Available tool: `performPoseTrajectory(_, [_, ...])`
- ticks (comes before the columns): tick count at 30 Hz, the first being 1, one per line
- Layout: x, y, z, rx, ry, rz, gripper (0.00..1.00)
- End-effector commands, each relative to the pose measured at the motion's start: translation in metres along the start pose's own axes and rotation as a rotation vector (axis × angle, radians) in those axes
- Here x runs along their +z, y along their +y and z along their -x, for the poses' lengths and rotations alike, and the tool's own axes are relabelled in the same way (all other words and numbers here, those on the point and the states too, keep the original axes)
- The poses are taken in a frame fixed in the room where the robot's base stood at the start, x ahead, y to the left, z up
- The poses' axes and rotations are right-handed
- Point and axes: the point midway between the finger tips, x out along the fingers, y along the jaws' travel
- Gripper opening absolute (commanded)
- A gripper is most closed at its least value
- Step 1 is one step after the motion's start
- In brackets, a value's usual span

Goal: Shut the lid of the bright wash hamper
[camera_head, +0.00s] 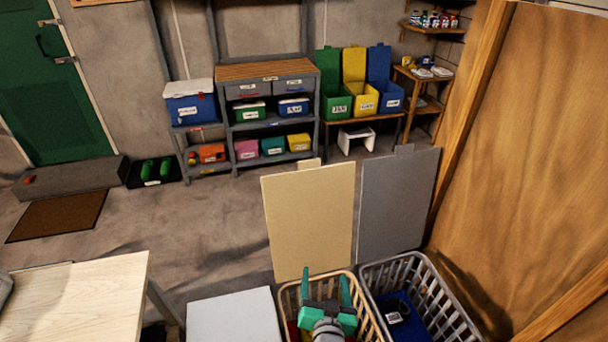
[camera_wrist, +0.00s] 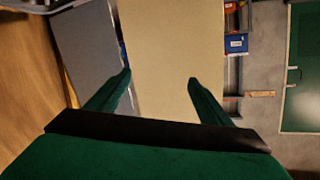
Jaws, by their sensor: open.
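The bright hamper is a cream slatted basket (camera_head: 286,294) at the bottom middle of the head view. Its cream lid (camera_head: 308,220) stands open, upright at the far side of the basket. Colored contents, partly red, show inside, mostly hidden by my arm. My gripper (camera_head: 326,275) is over the basket's opening, on the near side of the lid, open and empty. In the wrist view the lid (camera_wrist: 165,45) fills the space beyond and between the green fingers (camera_wrist: 160,76). I cannot tell whether the fingers touch it.
A grey hamper (camera_head: 461,315) stands close at right, its grey lid (camera_head: 398,205) also upright; dark blue cloth lies inside. A wooden panel (camera_head: 530,130) rises further right. A white surface (camera_head: 233,315) and pale table (camera_head: 75,300) are at left. Shelves (camera_head: 268,72) line the back; floor between is clear.

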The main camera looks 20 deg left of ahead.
Motion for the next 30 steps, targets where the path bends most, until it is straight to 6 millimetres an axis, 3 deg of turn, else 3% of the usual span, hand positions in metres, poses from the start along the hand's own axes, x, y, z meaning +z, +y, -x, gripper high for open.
performPoseTrajectory(1, [-0.018, -0.002, -0.012, -0.014, 0.004, 0.009, 0.73])
performPoseTrajectory(6, [-0.063, -0.015, -0.043, -0.072, -0.017, 0.043, 0.73])
performPoseTrajectory(15, [-0.147, -0.056, -0.079, -0.182, -0.066, 0.140, 0.73])
performPoseTrajectory(24, [-0.234, -0.085, -0.089, -0.249, -0.119, 0.268, 0.73])
performPoseTrajectory(30, [-0.267, -0.096, -0.086, -0.267, -0.146, 0.328, 0.73])
